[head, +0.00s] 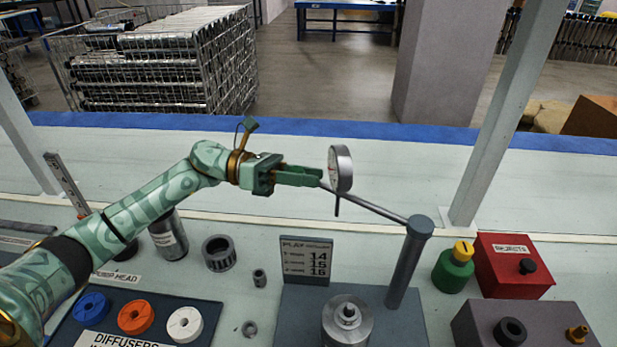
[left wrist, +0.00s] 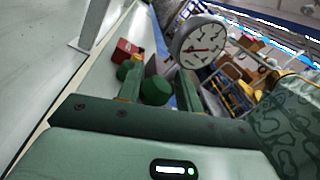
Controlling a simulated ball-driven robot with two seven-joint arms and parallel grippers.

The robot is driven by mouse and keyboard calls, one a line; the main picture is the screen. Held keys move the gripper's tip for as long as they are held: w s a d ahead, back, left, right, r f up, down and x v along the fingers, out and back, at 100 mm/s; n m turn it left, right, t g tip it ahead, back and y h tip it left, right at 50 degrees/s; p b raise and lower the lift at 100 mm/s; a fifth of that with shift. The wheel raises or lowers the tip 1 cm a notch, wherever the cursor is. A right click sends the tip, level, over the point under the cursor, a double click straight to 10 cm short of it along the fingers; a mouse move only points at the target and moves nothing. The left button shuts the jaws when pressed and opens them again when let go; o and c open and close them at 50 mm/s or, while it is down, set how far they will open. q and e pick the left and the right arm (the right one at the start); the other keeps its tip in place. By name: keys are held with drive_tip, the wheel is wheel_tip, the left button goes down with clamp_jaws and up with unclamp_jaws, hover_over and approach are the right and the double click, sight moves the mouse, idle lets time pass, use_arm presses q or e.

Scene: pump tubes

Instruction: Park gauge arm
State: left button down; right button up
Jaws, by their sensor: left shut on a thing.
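The gauge arm (head: 375,205) is a thin grey rod that runs from the top of a dark upright post (head: 408,262) up and left to a round dial gauge (head: 341,168). The dial is edge-on here; its white face and red needle show in the left wrist view (left wrist: 200,43). My left gripper (head: 319,177) is shut on the gauge arm at its dial end, just left of the dial. The exact contact is hidden. In the left wrist view a dark green rounded part (left wrist: 156,90) shows between the fingers. My right gripper is not in view.
Below the arm, a grey base (head: 385,325) carries a metal cylinder (head: 347,320) and a PLAY number sign (head: 306,261). A green bottle (head: 453,268) and red REJECTS box (head: 512,265) stand right. The diffuser tray (head: 70,325) is front left. The bench behind the dial is clear.

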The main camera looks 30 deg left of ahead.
use_arm(q)
drive_tip(key=shift+w+a+r, duration=0.15)
drive_tip(key=shift+w+r, duration=0.1)
drive_tip(key=shift+r, duration=0.1)
drive_tip(key=c, duration=1.3)
unclamp_jaws()
drive_tip(key=shift+o, duration=0.8)
drive_tip(key=shift+w+d+f, duration=0.25)
drive_tip(key=shift+w+d, duration=0.05)
drive_tip(key=shift+w, duration=0.05)
drive_tip(key=shift+s, duration=0.15)
drive_tip(key=shift+f, duration=0.1)
drive_tip(key=v, duration=1.6)
drive_tip(key=shift+a+r+p, duration=0.2)
drive_tip(key=shift+p, duration=0.1)
